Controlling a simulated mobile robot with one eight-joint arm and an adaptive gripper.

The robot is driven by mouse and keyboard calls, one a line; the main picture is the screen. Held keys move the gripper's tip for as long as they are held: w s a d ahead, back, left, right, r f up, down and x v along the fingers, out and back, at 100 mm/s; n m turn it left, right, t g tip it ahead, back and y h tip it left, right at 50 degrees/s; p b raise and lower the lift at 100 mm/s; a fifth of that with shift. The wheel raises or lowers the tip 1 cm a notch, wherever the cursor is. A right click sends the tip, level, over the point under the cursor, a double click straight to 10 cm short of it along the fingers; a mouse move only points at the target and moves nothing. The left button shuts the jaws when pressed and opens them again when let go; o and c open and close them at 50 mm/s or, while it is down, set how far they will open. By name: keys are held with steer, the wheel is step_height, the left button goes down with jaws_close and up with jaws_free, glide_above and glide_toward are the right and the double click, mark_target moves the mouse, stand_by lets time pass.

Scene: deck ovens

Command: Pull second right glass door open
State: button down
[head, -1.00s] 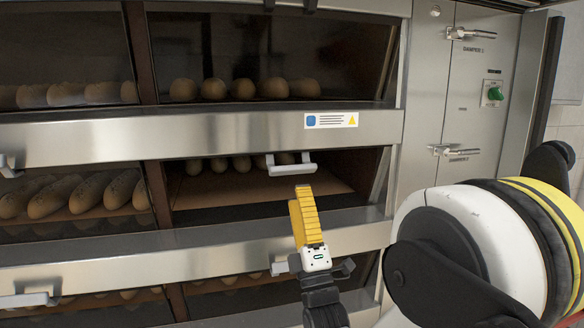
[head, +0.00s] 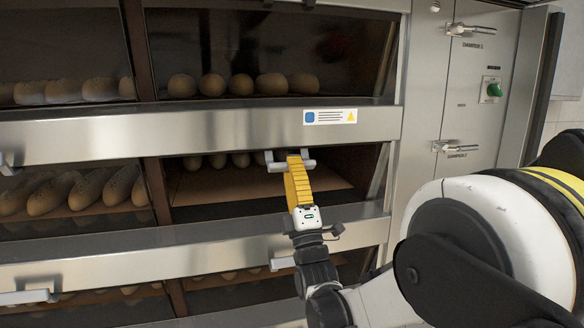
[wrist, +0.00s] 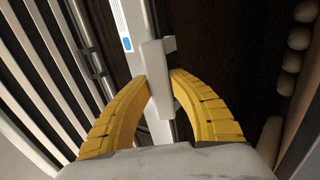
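The second right glass door (head: 335,172) is in the right column of the oven, below the steel band with the blue-and-yellow label. It looks closed, with round loaves and a brown deck behind the glass. Its pale bar handle (head: 308,163) sits at the top edge of the door. My gripper (head: 293,160) is at this handle, its yellow fingers hiding the handle's middle. In the wrist view the handle (wrist: 153,58) lies between the two yellow fingertips (wrist: 160,80). Both tips appear to press on its sides.
The top right door (head: 270,50) and the left-column doors (head: 70,190) hold loaves behind glass. Another handle (head: 280,263) is on the door below. A steel panel with damper levers (head: 455,147) and a green knob (head: 494,90) stands at right.

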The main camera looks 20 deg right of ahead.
steer(key=g+p, duration=0.1)
steer(key=r+p, duration=0.1)
steer(key=shift+s+r+g+p, duration=0.2)
steer(key=shift+r+g+p, duration=0.1)
steer(key=shift+g+p, duration=0.1)
steer(key=shift+s+g+p, duration=0.25)
steer(key=shift+g+p, duration=0.15)
steer(key=shift+w+f, duration=0.1)
steer(key=shift+f, duration=0.05)
steer(key=c, duration=1.2)
jaws_free()
steer(key=v, duration=1.2)
steer(key=shift+f, duration=0.1)
